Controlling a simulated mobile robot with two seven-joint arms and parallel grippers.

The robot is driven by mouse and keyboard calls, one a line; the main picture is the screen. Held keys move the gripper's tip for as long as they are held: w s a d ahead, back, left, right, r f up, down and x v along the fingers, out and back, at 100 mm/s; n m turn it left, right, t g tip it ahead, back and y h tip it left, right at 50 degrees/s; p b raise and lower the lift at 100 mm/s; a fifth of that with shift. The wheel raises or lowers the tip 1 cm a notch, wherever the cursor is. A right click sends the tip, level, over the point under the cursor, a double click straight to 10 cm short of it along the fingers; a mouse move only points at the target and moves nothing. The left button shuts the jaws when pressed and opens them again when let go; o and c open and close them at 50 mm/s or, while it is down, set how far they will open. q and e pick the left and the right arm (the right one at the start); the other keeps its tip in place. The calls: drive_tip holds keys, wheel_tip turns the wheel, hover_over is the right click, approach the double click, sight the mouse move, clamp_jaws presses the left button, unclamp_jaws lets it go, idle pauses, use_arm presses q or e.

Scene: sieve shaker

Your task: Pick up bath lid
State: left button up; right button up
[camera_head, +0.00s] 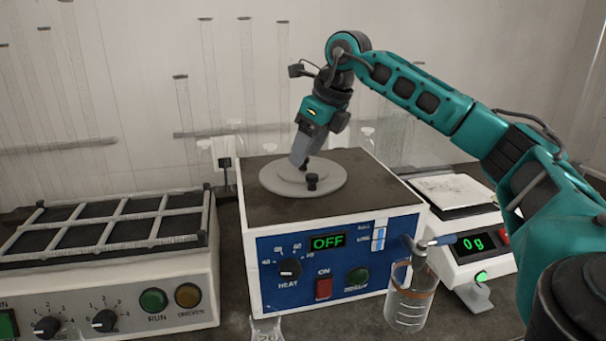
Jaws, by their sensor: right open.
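The bath lid (331,186) is a round, light grey disc lying flat on the dark top of the white and blue bath (348,262). A small black knob (312,182) stands up from the lid. My right gripper (301,161) reaches down from above, with its fingers just behind the knob and close over the lid. It is open and does not hold the knob. The exact gap between fingertips and lid is hard to tell. My left gripper is not in view.
A glass beaker (408,308) stands in front of the bath's right corner, with a blue-handled thing across its top. A scale (480,240) reading 0 g is at right. A white machine with a black gridded top (110,285) is at left. Glass tubes stand behind.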

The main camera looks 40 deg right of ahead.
drive_tip(key=shift+w+a+f, duration=0.1)
drive_tip(key=shift+w+f, duration=0.15)
drive_tip(key=shift+f, duration=0.3)
clamp_jaws()
